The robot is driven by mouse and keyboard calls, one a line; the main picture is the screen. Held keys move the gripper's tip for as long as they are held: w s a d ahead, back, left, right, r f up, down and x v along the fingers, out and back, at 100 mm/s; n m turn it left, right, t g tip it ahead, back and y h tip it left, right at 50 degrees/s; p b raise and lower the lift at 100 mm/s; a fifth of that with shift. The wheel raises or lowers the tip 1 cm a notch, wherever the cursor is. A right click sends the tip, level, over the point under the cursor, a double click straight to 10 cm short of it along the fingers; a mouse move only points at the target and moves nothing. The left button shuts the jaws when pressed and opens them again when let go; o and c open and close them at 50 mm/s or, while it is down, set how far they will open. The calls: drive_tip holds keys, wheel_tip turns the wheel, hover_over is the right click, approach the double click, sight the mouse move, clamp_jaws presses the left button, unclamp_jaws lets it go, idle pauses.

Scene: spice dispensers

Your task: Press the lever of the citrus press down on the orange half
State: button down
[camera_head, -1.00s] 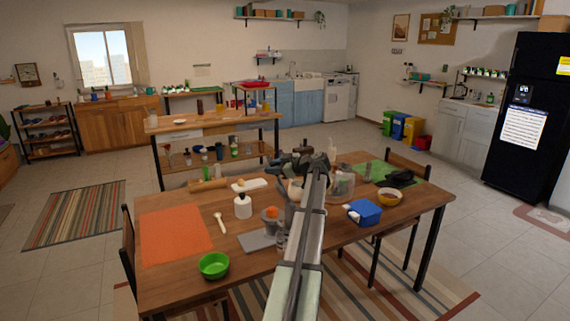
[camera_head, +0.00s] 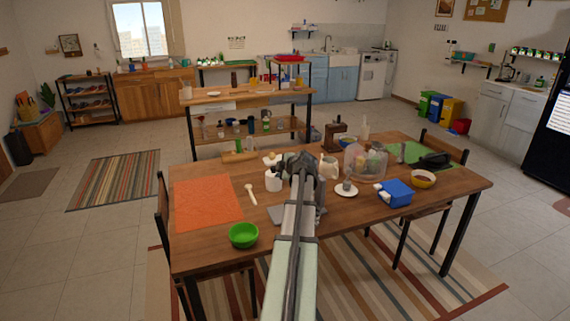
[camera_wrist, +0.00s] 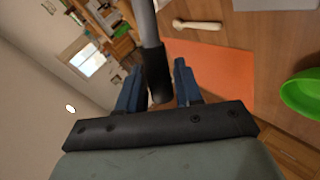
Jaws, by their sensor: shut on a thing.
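In the wrist view, the lever of the citrus press (camera_wrist: 149,35) is a grey rod with a dark grip, coming down from the top edge. My gripper (camera_wrist: 157,82) has its two blue fingers on either side of the dark grip and is shut on it. In the head view, my gripper (camera_head: 299,163) is over the middle of the table, mostly covered by my arm. A bit of the grey press (camera_head: 321,194) shows right of my arm. The rest of the press and the orange half are hidden behind my arm.
A grey slab (camera_head: 278,214) lies left of my arm.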

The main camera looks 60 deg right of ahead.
drive_tip(key=shift+w+a+f+g, duration=0.15)
drive_tip(key=shift+f+g, duration=0.15)
drive_tip(key=shift+f, duration=0.35)
drive_tip(key=shift+n, duration=0.3)
drive_tip(key=c, duration=0.9)
unclamp_jaws()
drive_tip(key=shift+o, duration=0.2)
drive_tip(key=v, duration=1.3)
drive_tip(key=shift+s+a, duration=0.25)
drive_tip(key=shift+a, duration=0.15)
drive_tip(key=shift+r, duration=0.2)
